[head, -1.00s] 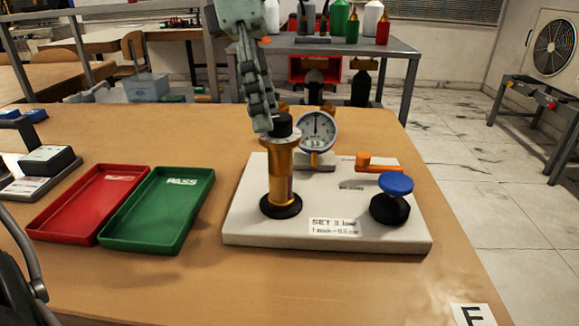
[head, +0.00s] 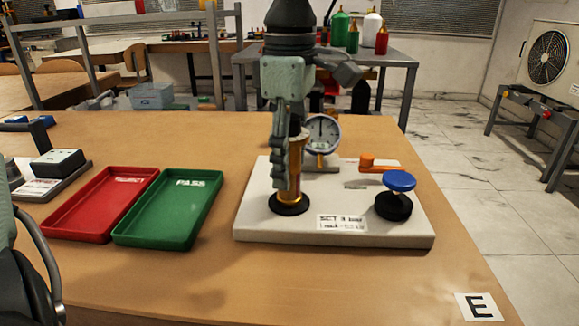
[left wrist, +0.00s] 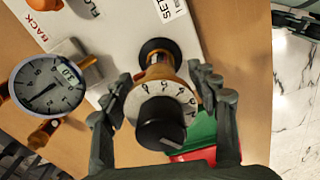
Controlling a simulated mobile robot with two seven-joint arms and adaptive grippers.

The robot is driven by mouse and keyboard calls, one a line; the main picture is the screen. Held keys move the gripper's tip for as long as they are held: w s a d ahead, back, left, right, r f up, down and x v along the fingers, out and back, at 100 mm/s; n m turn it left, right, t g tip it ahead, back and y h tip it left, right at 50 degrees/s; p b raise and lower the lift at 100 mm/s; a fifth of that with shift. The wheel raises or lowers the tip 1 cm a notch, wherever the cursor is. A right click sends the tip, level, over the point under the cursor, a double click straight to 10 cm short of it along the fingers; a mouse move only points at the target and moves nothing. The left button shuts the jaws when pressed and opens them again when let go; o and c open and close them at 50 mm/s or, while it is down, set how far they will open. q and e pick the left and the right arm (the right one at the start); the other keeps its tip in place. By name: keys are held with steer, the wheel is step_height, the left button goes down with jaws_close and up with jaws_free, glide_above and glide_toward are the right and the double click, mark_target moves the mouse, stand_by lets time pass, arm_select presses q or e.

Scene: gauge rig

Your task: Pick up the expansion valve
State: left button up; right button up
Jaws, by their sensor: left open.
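The expansion valve (head: 297,165) is a brass cylinder with a black top knob and a black base ring, upright on the pale rig plate (head: 262,225). In the left wrist view, its white numbered dial and black knob (left wrist: 162,122) face the camera. My left gripper (head: 284,165) points down at the valve, open. In the left wrist view, its fingers (left wrist: 160,80) stand on either side of the brass body. I cannot tell whether either finger touches it. In the head view, the near finger hides part of the valve.
A round gauge (head: 322,134) stands just behind the valve. An orange lever (head: 378,168) and a blue knob (head: 399,181) are on the plate's right side. A green PASS tray (head: 168,208) and a red tray (head: 98,204) lie to the left. Bare table lies in front.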

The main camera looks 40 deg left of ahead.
arm_select(q)
steer(key=shift+f, duration=0.4)
steer(key=shift+c, duration=0.2)
steer(key=c, duration=1.2)
jaws_close()
steer(key=shift+r, duration=0.15)
